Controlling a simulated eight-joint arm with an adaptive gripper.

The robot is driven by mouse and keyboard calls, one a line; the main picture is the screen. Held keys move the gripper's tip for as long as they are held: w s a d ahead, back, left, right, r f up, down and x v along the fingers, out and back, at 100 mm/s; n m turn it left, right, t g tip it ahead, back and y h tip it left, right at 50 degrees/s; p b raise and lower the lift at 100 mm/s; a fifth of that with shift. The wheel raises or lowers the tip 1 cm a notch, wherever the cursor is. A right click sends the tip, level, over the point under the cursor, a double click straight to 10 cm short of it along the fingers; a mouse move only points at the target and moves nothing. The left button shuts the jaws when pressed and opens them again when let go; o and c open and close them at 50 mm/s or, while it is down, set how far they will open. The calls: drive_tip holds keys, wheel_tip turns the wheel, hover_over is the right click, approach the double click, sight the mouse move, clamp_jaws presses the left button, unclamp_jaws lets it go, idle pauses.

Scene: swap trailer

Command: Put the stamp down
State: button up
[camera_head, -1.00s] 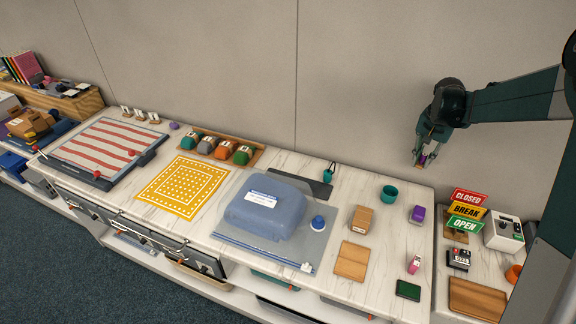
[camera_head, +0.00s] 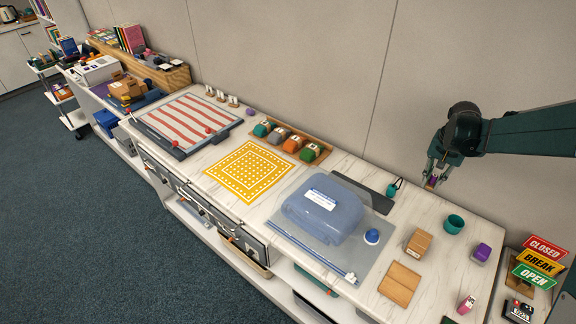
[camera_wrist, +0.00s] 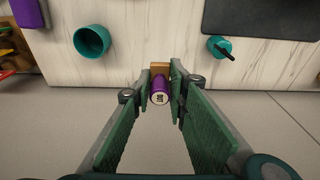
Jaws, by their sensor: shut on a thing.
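The stamp (camera_wrist: 160,92) is a purple cylinder with a pale round end bearing a dark mark, and a wooden block at its far end. My gripper (camera_wrist: 160,88) is shut on it, with green fingers on both sides. In the head view my gripper (camera_head: 434,178) holds the stamp (camera_head: 433,183) up near the wall side of the counter (camera_head: 400,214), to the left of the teal cup. The size of the gap below it is hard to tell.
Nearby on the counter are the teal cup (camera_head: 455,224), a small teal pot (camera_head: 394,188), a purple block (camera_head: 481,253), a wooden block (camera_head: 419,243) and a pink item (camera_head: 466,304). A blue bundle (camera_head: 322,208) lies on a clear mat. A yellow patterned sheet (camera_head: 250,170) lies left.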

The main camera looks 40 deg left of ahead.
drive_tip(key=shift+s+a+f, duration=0.1)
drive_tip(key=shift+f, duration=0.85)
hover_over(419, 206)
drive_tip(key=shift+s+f, duration=0.2)
drive_tip(key=shift+f, duration=1.4)
drive_tip(key=shift+s+f, duration=0.15)
drive_tip(key=shift+f, duration=1.4)
drive_tip(key=shift+f, duration=1.85)
drive_tip(key=shift+f+b, duration=0.1)
drive_tip(key=shift+b, duration=0.25)
drive_tip(key=o, duration=0.4)
drive_tip(key=shift+f, duration=0.1)
drive_tip(key=o, duration=0.5)
drive_tip(key=shift+c, duration=0.2)
